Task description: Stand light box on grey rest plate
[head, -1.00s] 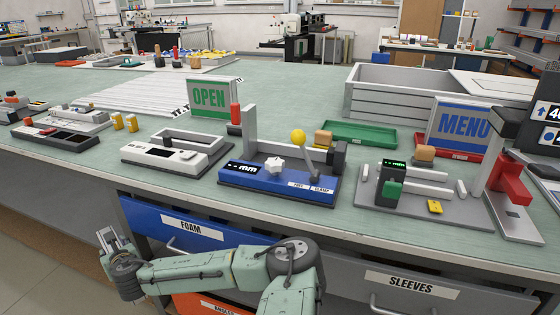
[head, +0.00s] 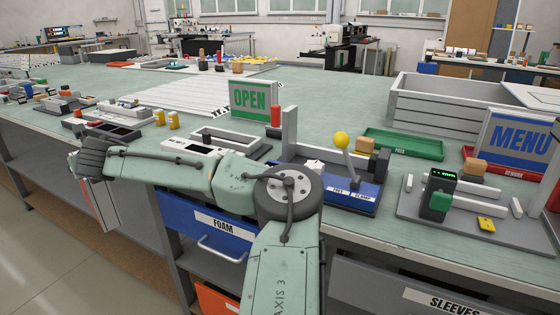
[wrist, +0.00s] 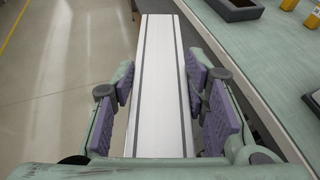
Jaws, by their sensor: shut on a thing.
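My gripper (wrist: 162,92) is shut on a light box (wrist: 160,45), with purple pads on both sides of it. In the wrist view the box shows as a long white strip with two dark grey lines. In the head view the light box (head: 101,203) hangs nearly edge-on below my wrist, off the bench's front edge. My fingers are hidden there behind my wrist. A grey plate (head: 408,210) lies on the bench at the right under a small gauge. I cannot tell whether it is the rest plate.
An OPEN sign (head: 250,98) and a MENU sign (head: 520,145) stand on the bench. A blue clamp fixture (head: 350,196), a white device (head: 190,145) and two yellow cylinders (head: 173,120) are near the front edge. Open floor (wrist: 65,70) lies left of the held box.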

